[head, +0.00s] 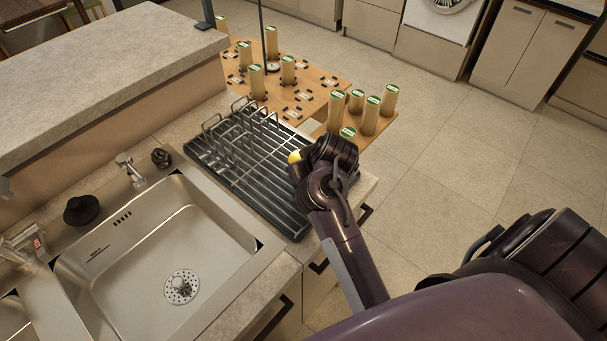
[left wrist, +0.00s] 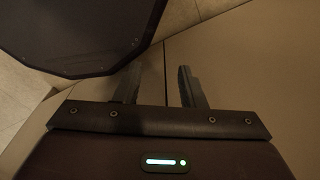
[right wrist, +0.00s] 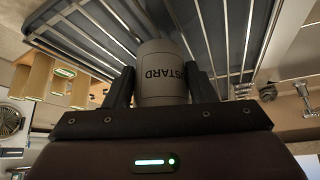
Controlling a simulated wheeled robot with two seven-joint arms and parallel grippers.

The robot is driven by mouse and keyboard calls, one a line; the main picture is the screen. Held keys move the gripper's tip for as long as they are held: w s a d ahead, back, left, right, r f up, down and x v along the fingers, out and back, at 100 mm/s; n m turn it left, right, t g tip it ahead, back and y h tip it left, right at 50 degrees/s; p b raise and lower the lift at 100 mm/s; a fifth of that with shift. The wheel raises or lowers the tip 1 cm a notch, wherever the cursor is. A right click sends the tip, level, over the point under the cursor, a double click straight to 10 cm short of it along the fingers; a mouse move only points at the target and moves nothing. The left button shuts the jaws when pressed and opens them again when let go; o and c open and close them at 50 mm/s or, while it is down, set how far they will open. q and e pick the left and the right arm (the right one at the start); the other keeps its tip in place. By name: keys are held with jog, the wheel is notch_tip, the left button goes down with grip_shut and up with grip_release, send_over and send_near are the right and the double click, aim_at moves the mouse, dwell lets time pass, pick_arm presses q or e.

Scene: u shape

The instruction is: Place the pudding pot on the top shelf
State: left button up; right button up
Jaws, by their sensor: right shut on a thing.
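In the right wrist view my right gripper (right wrist: 160,85) is shut on a pot (right wrist: 163,72). The pot is a pale grey-beige cylinder whose label reads "STARD", upside down in that view; I take it for the pudding pot. In the head view my right gripper (head: 298,165) is at the right end of the dish rack, with a small yellow piece (head: 295,157) showing at its tip; the rest of the pot is hidden there. In the left wrist view my left gripper (left wrist: 158,85) is open and empty. I cannot make out the top shelf.
A dark metal dish rack (head: 245,150) lies on the counter beside a steel sink (head: 150,250). Beyond the counter, several green-topped cylinders (head: 370,115) stand on a wooden surface (head: 325,85). The tiled floor (head: 470,155) at right is open.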

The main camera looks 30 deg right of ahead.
jog(key=shift+s+d, duration=0.1)
jog(key=shift+s, duration=0.15)
jog(key=o, duration=1.1)
